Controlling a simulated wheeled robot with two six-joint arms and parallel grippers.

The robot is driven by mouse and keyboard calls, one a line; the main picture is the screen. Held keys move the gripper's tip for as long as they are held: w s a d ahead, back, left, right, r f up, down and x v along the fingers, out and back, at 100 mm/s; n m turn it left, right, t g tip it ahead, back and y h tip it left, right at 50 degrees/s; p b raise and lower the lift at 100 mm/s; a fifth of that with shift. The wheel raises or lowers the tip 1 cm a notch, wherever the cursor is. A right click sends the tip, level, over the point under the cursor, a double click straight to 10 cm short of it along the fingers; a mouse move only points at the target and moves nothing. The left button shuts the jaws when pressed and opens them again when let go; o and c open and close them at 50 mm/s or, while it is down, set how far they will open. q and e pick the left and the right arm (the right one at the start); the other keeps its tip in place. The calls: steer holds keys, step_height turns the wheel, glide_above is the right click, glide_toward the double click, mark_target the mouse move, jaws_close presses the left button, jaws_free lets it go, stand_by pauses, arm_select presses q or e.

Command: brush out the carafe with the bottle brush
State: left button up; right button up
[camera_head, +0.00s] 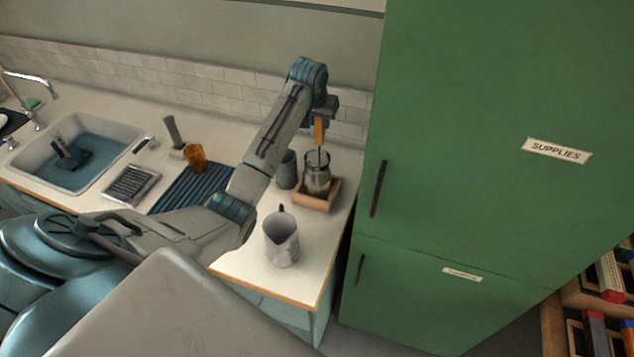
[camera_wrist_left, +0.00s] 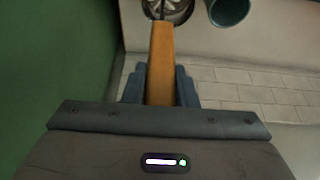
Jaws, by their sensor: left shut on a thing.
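The glass carafe (camera_head: 317,180) stands upright in a shallow wooden tray (camera_head: 318,206) near the counter's right end. My left gripper (camera_head: 321,117) is above the carafe, shut on the orange-brown handle of the bottle brush (camera_head: 320,132). The brush points down and its wire runs to the carafe's mouth; the bristles look to be at or inside the glass, but are hard to make out. In the left wrist view the brush handle (camera_wrist_left: 162,62) lies between the fingers, with the carafe (camera_wrist_left: 168,9) at its far end. My right gripper is not in view.
A grey-green cup (camera_head: 287,170) stands just left of the carafe, and a grey pitcher (camera_head: 281,240) stands nearer the front. An amber glass (camera_head: 196,157) is by the ribbed mat (camera_head: 190,188). A green cabinet (camera_head: 460,130) closes off the right; the tiled wall is behind.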

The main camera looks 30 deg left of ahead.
arm_select(q)
steer(key=shift+r, duration=1.55)
steer(key=shift+f+b, duration=0.45)
steer(key=shift+f, duration=2.05)
steer(key=shift+a, duration=0.1)
steer(key=shift+w+a+p, duration=0.15)
steer(key=shift+a+p, duration=0.25)
steer(key=shift+w+a, duration=0.15)
steer(key=shift+w, duration=0.55)
steer(key=shift+r, duration=0.15)
